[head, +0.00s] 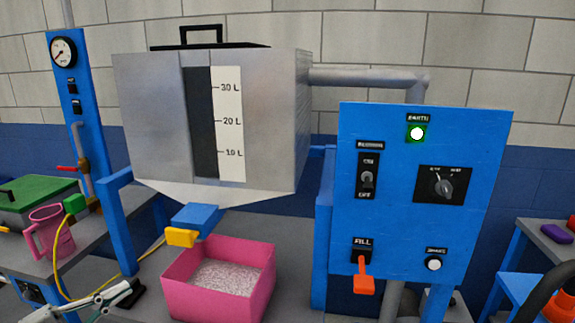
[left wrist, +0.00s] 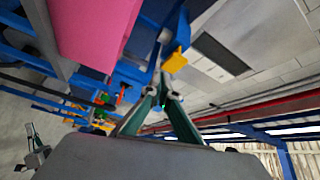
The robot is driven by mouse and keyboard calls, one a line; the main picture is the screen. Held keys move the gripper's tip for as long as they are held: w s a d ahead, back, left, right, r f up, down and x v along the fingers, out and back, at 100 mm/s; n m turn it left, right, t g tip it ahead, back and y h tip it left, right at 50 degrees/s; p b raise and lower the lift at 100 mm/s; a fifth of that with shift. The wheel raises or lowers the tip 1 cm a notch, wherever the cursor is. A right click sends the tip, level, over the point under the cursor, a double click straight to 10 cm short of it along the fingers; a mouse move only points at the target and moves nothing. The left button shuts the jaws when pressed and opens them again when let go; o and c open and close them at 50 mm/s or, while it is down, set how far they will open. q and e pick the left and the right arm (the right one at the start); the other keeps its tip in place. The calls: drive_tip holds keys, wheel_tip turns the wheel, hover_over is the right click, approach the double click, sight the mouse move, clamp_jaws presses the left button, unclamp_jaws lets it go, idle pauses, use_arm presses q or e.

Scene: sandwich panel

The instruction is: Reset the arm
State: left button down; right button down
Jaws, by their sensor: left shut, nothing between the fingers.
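My left gripper (head: 132,293) shows at the lower left edge of the head view, low and left of the pink bin (head: 219,283). In the left wrist view its fingers (left wrist: 162,88) meet at the tips, shut and empty. The pink bin holds pale granules and stands under the grey hopper (head: 150,110) with its blue and yellow outlet (head: 182,237). The gripper is apart from the bin.
A pink jug (head: 52,232), a green-lidded box (head: 38,198) and a yellow cable crowd the left side.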

use_arm(q)
drive_tip(key=s+d+f+n+y, duration=0.2)
drive_tip(key=f+n+y, duration=0.15)
drive_tip(key=f, duration=0.35)
drive_tip(key=s+d+f+n+y, duration=0.25)
drive_tip(key=f+n, duration=0.25)
drive_tip(key=f, duration=0.3)
drive_tip(key=s+d+f+n+y, duration=0.2)
drive_tip(key=d+f+n+y, duration=0.1)
drive_tip(key=f+n, duration=0.3)
drive_tip(key=s+d+f+n+g, duration=0.3)
drive_tip(key=s+d+f+g, duration=0.2)
drive_tip(key=s+d+f, duration=0.4)
drive_tip(key=d+f, duration=0.3)
drive_tip(key=shift+s+d+f, duration=0.15)
drive_tip(key=shift+d, duration=0.25)
